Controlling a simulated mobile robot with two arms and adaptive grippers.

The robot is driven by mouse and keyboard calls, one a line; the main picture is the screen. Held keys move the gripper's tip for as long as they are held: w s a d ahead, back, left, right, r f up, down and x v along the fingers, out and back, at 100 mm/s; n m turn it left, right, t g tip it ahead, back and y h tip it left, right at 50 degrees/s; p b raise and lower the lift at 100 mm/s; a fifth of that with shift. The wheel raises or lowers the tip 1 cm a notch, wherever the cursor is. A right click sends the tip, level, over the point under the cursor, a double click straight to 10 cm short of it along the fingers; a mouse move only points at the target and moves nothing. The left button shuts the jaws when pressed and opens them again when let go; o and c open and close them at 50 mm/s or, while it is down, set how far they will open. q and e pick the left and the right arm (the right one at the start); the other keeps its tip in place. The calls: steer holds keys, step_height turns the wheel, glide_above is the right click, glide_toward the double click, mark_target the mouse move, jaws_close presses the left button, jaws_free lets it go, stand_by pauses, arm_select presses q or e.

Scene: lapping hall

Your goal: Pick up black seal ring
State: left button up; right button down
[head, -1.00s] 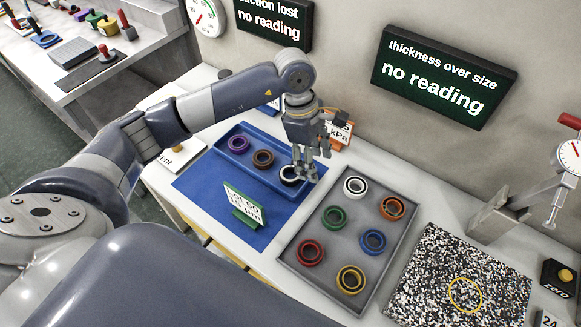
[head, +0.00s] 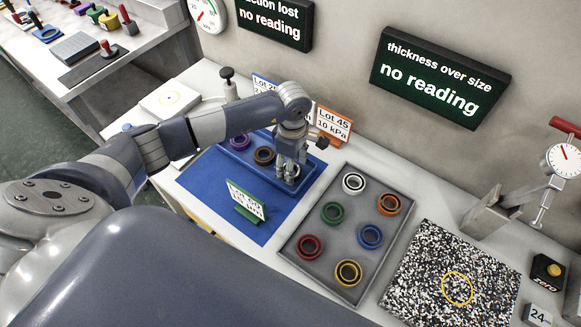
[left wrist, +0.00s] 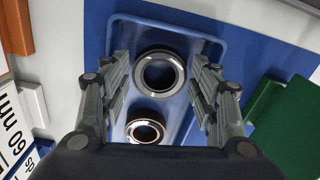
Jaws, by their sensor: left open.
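The black seal ring (head: 294,171) lies in the right end of the blue tray (head: 250,172), partly hidden by my gripper in the head view. The ring (left wrist: 160,73) shows whole in the left wrist view, dark with a shiny rim. My left gripper (head: 288,178) is open and points down right over it. In the left wrist view its fingers (left wrist: 161,62) stand on either side of the ring, with a gap to each; I cannot tell how far down they reach. My right gripper is not in view.
A brown ring (head: 264,155) and a purple ring (head: 240,142) share the tray. A green-backed lot sign (head: 247,208) stands in front; an orange one (head: 331,124) stands behind. A grey tray (head: 323,235) of several coloured rings lies to the right.

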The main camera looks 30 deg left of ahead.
arm_select(q)
steer(key=shift+f, duration=0.6)
steer(key=c, duration=0.7)
